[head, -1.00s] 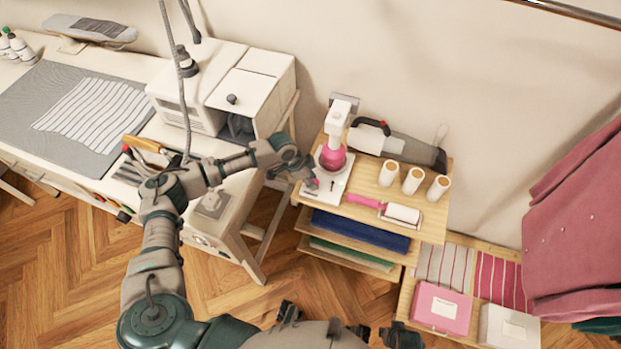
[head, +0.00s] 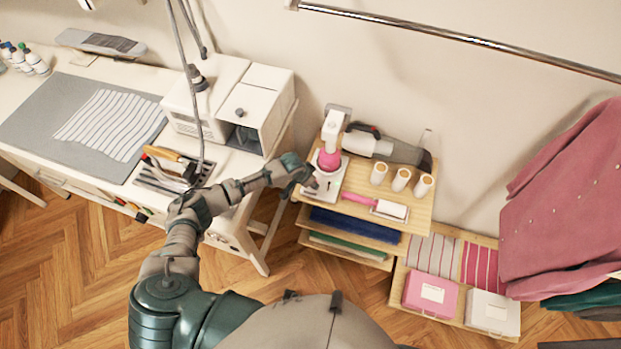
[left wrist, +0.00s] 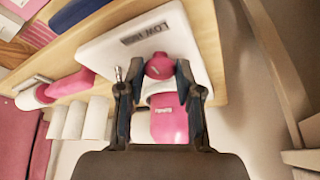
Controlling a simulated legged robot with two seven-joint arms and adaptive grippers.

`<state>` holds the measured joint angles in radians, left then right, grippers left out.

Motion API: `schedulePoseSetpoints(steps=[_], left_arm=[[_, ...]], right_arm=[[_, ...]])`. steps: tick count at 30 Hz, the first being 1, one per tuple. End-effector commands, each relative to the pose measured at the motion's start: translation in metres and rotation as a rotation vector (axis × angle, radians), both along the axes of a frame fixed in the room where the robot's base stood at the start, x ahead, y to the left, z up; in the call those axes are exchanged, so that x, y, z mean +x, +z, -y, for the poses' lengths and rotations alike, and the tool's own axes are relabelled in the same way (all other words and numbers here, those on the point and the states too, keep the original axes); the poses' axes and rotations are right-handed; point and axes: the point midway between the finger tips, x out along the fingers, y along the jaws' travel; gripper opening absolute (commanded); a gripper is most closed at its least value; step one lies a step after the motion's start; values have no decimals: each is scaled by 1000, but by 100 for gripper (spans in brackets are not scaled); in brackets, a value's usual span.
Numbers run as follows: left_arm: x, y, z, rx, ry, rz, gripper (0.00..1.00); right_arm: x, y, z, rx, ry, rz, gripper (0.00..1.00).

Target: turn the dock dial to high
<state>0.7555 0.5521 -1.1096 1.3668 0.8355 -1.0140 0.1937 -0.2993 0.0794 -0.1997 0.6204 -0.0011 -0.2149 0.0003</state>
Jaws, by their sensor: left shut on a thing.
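The white dock (head: 324,181) stands at the left end of the wooden shelf top, with a pink and white device (head: 330,158) on it. In the left wrist view the dock's white base (left wrist: 103,50) carries a dark label that seems to read "LOW" and more that I cannot make out clearly. A round pink dial (left wrist: 159,66) sits on the base beside the label. My left gripper (left wrist: 158,78) is shut on the dial, one finger on each side. In the head view the left gripper (head: 303,180) is at the dock's front left. My right gripper does not show.
A lint roller (head: 375,206), several white rolls (head: 400,180) and a grey handheld vacuum (head: 387,148) share the shelf top (head: 418,212). A pink box (head: 430,295) and a white box (head: 491,312) sit lower right. The worktable (head: 100,170) is at left.

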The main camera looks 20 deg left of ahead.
Motion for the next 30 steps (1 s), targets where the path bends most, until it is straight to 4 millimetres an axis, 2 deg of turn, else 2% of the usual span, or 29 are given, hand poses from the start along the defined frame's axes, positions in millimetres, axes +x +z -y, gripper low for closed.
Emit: schedulePoseSetpoints(steps=[1, 6, 12, 21, 30], left_arm=[[0, 5, 0, 0, 28, 0, 0], [-1, 7, 2, -1, 169, -2, 0], [-1, 5, 4, -1, 355, -2, 0], [-1, 3, 6, 0, 583, 0, 0], [0, 1, 6, 0, 708, 2, 0]], right_arm=[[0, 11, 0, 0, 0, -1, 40], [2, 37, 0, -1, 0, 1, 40], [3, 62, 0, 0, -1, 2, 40], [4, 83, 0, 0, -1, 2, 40], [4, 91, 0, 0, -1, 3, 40]])
